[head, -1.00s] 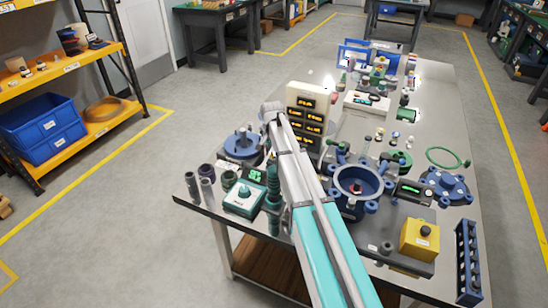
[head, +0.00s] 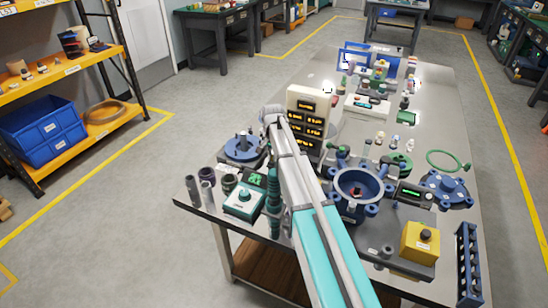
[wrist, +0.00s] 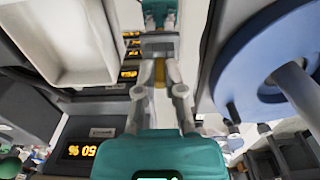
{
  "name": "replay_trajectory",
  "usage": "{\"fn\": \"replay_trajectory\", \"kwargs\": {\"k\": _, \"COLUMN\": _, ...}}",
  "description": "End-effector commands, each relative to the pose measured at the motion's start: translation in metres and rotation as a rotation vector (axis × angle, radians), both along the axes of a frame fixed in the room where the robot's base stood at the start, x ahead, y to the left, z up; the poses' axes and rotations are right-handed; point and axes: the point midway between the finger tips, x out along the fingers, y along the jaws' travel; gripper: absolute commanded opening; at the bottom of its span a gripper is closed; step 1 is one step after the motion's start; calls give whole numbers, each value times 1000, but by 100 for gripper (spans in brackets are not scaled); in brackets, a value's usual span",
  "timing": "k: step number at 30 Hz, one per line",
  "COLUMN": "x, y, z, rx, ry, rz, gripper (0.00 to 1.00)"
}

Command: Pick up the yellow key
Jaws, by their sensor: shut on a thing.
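My gripper (wrist: 159,72) shows in the wrist view, its two grey fingers close together in front of its teal body. A small yellow-brown strip, which looks like part of the yellow key (wrist: 160,71), shows between the fingers. Most of the key is hidden by the fingers, so its shape cannot be made out. In the head view my arm reaches up to the left part of the table, and the gripper and key are not visible there.
A pale panel with orange readouts (head: 291,105) stands beside my arm. A blue round fixture (head: 242,147) is left of it, and a blue pot (head: 342,184) is right. A yellow box (head: 418,243) sits near the table's front right. The table's far right is clearer.

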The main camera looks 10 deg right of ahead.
Motion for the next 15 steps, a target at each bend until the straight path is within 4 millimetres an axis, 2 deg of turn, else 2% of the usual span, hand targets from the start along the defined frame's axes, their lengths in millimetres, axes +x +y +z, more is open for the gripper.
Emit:
{"fn": "replay_trajectory", "kwargs": {"k": 13, "x": 0, "y": -1, "z": 33, "rx": -1, "ry": 0, "rz": -1, "gripper": 0}}
{"fn": "replay_trajectory", "kwargs": {"k": 15, "x": -6, "y": -4, "z": 41, "rx": -1, "ry": 0, "rz": -2, "gripper": 0}}
